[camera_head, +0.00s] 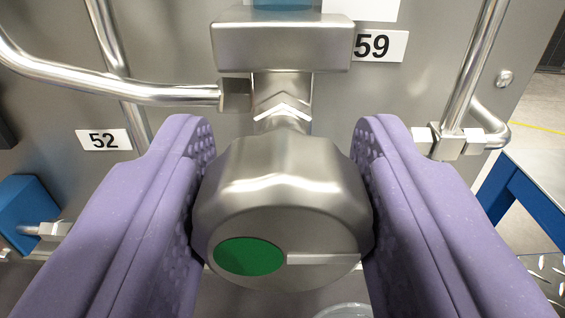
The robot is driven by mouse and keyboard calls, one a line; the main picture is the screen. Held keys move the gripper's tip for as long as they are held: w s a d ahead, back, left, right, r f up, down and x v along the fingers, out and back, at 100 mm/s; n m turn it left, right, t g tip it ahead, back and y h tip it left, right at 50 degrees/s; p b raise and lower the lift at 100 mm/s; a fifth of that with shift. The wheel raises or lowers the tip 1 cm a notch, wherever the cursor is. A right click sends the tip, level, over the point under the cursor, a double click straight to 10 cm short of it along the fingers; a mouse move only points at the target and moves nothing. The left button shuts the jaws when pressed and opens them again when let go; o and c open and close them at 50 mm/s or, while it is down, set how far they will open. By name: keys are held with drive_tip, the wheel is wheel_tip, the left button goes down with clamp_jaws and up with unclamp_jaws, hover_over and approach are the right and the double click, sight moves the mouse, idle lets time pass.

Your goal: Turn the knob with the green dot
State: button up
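The knob with the green dot (285,190) is a large faceted metal knob in the middle of the view. Its green oval dot (249,256) is at the lower left of its front face, and a light bar runs from the dot to the right edge. My gripper (284,150) has two purple fingers with bumpy inner pads, one on each side of the knob. Both pads lie close against its sides and appear to touch it, so it looks shut on the knob. The knob hides part of both pads.
A metal block (282,42) and a "59" label (375,45) are above the knob. Pipes (110,88) run on the left and another pipe (468,75) on the right. A "52" label (104,140) and a blue part (28,205) are at left. A blue-framed table (530,195) stands at right.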

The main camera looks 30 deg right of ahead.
drive_tip(key=c, duration=0.5)
drive_tip(key=n+b, duration=0.2)
drive_tip(key=n, duration=0.1)
drive_tip(key=shift+a+f, duration=0.1)
drive_tip(key=shift+f, duration=0.05)
drive_tip(key=shift+n, duration=1.2)
drive_tip(key=o, duration=1)
drive_tip(key=v, duration=0.7)
drive_tip(key=shift+s+a, duration=0.25)
drive_tip(key=shift+s, duration=0.05)
